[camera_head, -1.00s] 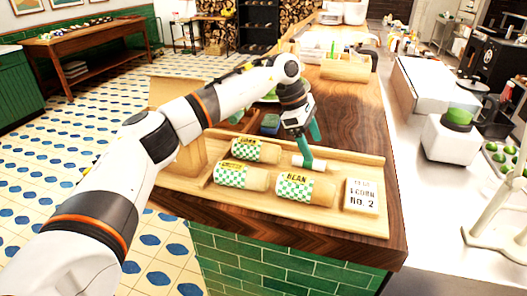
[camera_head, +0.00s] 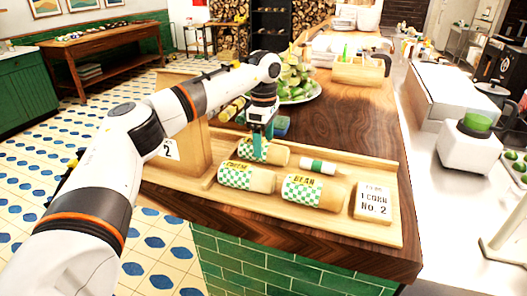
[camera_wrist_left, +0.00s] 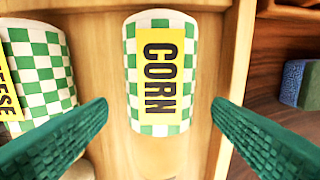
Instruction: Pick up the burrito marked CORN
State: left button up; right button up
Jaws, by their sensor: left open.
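The CORN burrito (camera_head: 279,156) lies at the back left of a wooden tray (camera_head: 213,201). Its green-checked wrap and yellow label are partly hidden by my left gripper (camera_head: 262,145) in the head view. The gripper is open, pointing down over it. In the left wrist view, the label on the burrito (camera_wrist_left: 160,75) reads CORN, and it lies between the two spread green fingers of the gripper (camera_wrist_left: 160,103). The CHEESE burrito (camera_head: 245,178) lies in front of it, and the BEAN burrito (camera_head: 313,192) lies to the right. My right gripper is not in view.
A card (camera_head: 373,200) reading "1 CORN No. 2" stands at the tray's right. A small white and green cylinder (camera_head: 318,166) lies behind the BEAN burrito. A blue and green block (camera_head: 282,126) and a heaped plate (camera_head: 297,90) are behind.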

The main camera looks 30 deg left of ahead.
aim_at(265, 144)
pick_arm(q)
jog(key=shift+d+f+p, duration=0.15)
jog(key=shift+f+p, duration=0.15)
jog(key=shift+f, duration=1.65)
jog(key=shift+r, duration=0.1)
jog(key=c, duration=1.2)
